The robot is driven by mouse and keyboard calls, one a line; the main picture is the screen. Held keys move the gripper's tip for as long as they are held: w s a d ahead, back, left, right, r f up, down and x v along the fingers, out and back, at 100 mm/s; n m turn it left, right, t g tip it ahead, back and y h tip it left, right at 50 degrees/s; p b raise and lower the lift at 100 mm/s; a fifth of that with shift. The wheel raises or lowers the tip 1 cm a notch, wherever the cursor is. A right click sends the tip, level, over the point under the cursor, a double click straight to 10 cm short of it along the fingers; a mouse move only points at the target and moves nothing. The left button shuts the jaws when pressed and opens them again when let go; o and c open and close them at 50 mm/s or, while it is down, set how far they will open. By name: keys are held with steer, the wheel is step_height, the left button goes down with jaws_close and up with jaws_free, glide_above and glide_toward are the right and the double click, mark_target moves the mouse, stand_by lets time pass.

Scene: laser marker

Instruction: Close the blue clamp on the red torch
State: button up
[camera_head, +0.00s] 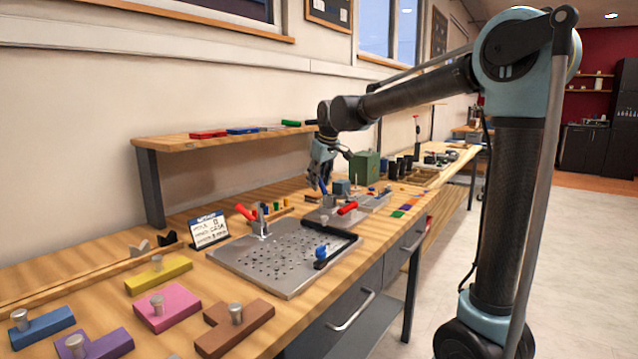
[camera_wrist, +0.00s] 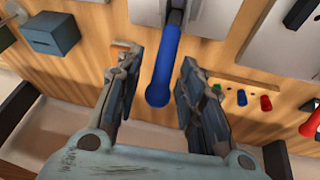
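The blue clamp handle (camera_wrist: 163,68) points toward my gripper in the wrist view, its metal base (camera_wrist: 176,14) at the top edge. My gripper (camera_wrist: 158,85) is open, with one finger on each side of the handle; I cannot tell whether either touches it. In the head view my gripper (camera_head: 322,174) hangs over the middle of the bench, and the blue handle (camera_head: 322,187) shows just below it. I cannot make out a red torch for certain; the jaw end of the clamp is out of the wrist view.
A perforated metal plate (camera_head: 262,268) with red-handled and blue-knobbed parts lies nearer on the bench. A red handle (camera_head: 347,208) is close to my gripper. A blue-grey block (camera_wrist: 53,34) and small coloured pegs (camera_wrist: 266,103) flank the handle. A green box (camera_head: 364,167) stands behind.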

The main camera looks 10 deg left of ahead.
steer(key=v, duration=1.1)
steer(key=shift+r, duration=0.2)
steer(key=shift+d, duration=0.15)
steer(key=shift+c, duration=0.2)
